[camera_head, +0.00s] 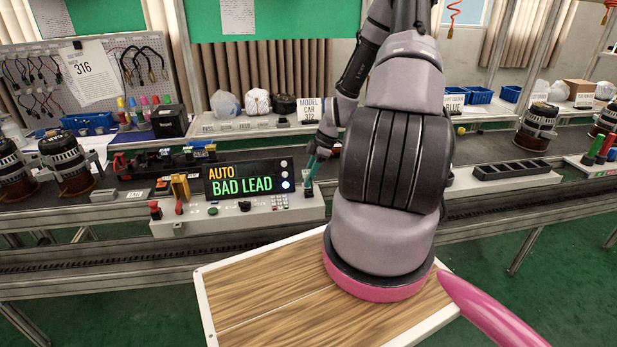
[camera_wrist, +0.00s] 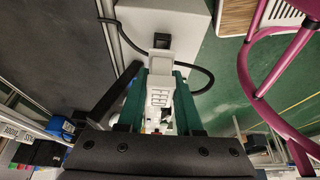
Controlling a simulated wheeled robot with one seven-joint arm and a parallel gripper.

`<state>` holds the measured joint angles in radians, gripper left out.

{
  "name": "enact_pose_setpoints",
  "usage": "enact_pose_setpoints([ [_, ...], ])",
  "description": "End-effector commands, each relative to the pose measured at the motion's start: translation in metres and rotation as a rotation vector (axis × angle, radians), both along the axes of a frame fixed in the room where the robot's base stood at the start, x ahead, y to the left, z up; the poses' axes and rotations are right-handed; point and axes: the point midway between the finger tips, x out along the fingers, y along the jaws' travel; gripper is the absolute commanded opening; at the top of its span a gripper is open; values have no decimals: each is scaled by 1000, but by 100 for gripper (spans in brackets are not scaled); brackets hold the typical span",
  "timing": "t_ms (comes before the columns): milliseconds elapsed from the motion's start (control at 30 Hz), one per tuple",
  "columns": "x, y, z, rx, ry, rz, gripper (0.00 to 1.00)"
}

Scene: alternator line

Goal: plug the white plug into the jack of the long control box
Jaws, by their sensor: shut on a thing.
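The long control box (camera_head: 250,215) stands on the bench, with buttons and a display (camera_head: 240,179) reading "AUTO BAD LEAD". In the wrist view its pale end (camera_wrist: 180,15) shows at the top, with the dark square jack (camera_wrist: 162,41). My gripper (camera_head: 309,178) is at the right end of the box. In the wrist view its green fingers (camera_wrist: 160,88) are shut on the white plug (camera_wrist: 160,92). The plug points at the jack and its tip lies right by the opening. I cannot tell whether it touches or enters. The head view does not show the plug clearly.
A black cable (camera_wrist: 203,80) loops beside the plug. A black slotted tray (camera_head: 512,170) lies to the right on the bench. Alternators (camera_head: 68,165) stand at the left. A wood-topped table (camera_head: 290,295) is in front, below my arm.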

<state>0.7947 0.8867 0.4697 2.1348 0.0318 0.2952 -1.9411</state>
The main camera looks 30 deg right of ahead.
Motion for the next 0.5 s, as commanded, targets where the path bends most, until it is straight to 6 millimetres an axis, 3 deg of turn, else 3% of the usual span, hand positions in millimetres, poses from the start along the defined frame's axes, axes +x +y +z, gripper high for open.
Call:
enact_pose_setpoints([
  [500,0,0,-11,0,0,0,0],
])
